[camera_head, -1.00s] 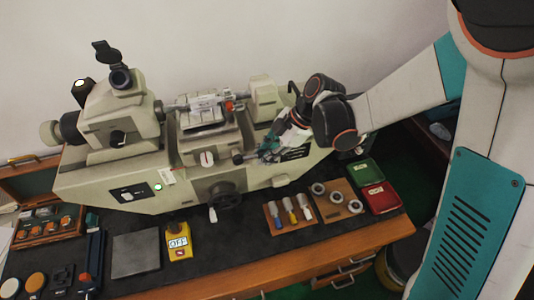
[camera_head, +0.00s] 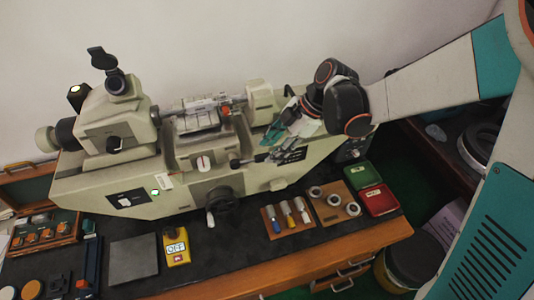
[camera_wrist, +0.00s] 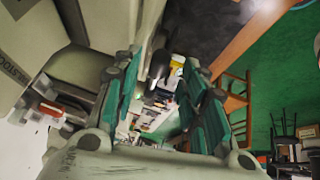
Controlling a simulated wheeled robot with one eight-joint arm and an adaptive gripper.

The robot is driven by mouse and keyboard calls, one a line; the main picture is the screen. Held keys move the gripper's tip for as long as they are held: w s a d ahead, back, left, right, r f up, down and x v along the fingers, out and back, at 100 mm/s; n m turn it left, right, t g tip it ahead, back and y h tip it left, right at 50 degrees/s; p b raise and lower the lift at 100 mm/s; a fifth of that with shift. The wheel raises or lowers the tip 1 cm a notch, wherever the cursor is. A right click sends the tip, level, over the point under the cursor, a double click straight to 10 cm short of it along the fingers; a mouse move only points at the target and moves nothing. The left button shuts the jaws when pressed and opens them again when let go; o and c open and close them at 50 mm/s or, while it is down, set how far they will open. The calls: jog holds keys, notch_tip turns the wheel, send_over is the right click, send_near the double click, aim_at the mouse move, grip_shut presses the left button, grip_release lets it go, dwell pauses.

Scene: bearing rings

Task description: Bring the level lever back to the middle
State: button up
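The beige measuring machine (camera_head: 150,190) stands on the dark bench top. A short lever with a black ball knob (camera_head: 236,163) sticks out on its front, right of a round dial with a red mark (camera_head: 203,162); I take it for the level lever, and its exact angle is hard to read. My gripper (camera_head: 272,142) is just right of this knob, in front of the machine. Its teal fingers stand apart with nothing clearly held; the wrist view also shows them spread (camera_wrist: 158,100). Whether a finger touches the lever cannot be told.
A black handwheel with a white handle (camera_head: 222,199) sits below the lever. On the bench in front are a wooden holder with screwdriver-like tools (camera_head: 287,216), a board of rings (camera_head: 335,203), a green box (camera_head: 362,175) and a red box (camera_head: 380,200).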

jog(key=shift+v, duration=1.4)
jog(key=s+d+f+m+t+h+b, duration=0.2)
jog(key=s+d+m+t+h+b, duration=0.1)
jog(key=s+d+m+b, duration=0.4)
jog(key=s+d+f+m+t+h+b, duration=0.3)
jog(key=s+d+m+b, duration=0.4)
jog(key=d+m, duration=0.5)
jog(key=shift+s+f+m+t+b, duration=0.5)
jog(key=shift+m+t, duration=0.4)
jog(key=shift+m, duration=0.9)
jog(key=shift+w+r, duration=0.1)
